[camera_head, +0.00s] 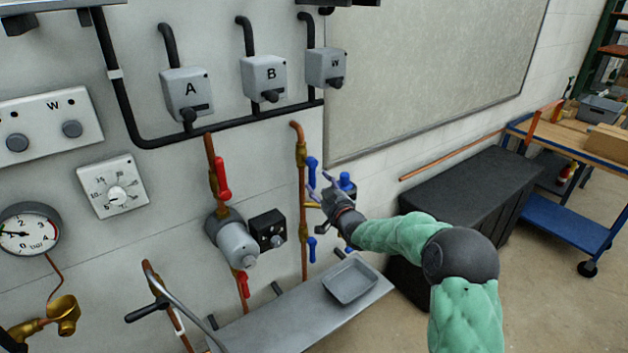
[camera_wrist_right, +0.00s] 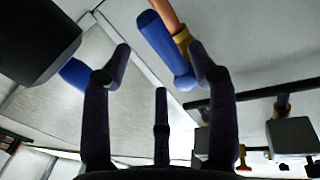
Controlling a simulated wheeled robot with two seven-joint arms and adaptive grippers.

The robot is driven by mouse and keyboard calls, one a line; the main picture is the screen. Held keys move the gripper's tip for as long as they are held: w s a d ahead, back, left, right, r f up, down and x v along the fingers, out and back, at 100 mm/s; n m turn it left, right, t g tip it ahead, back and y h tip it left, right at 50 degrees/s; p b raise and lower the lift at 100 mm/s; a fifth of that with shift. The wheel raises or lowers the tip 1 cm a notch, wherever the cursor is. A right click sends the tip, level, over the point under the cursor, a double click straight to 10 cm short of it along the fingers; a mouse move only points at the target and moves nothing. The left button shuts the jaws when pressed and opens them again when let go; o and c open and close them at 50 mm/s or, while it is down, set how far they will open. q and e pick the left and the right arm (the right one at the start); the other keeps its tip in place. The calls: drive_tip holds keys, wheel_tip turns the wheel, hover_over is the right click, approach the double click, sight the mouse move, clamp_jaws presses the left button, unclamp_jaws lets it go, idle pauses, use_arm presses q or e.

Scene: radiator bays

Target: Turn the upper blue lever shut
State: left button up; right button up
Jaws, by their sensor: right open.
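The upper blue lever (camera_head: 312,170) is on the copper pipe right of the pump, pointing roughly up and down beside the brass fitting. My right gripper (camera_head: 322,186) is open just below and right of it. In the right wrist view a blue lever (camera_wrist_right: 165,50) beside a copper pipe shows between the open fingertips, nearer the right finger. I see no finger closed on it, and contact cannot be told. A lower blue lever (camera_head: 312,249) is further down the same pipe. My left gripper is not in view.
A blue-capped fitting (camera_head: 347,183) is close right of my gripper. Red levers (camera_head: 222,178) and a grey pump (camera_head: 237,245) are to the left. Below is a metal shelf (camera_head: 270,325) with a grey tray (camera_head: 350,281). A black chest (camera_head: 465,195) stands at right.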

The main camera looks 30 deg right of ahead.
sight(314, 178)
drive_tip(key=shift+w+d, duration=0.15)
drive_tip(key=shift+w, duration=1.25)
drive_tip(key=shift+w+d, duration=0.15)
drive_tip(key=shift+w, duration=1.2)
clamp_jaws()
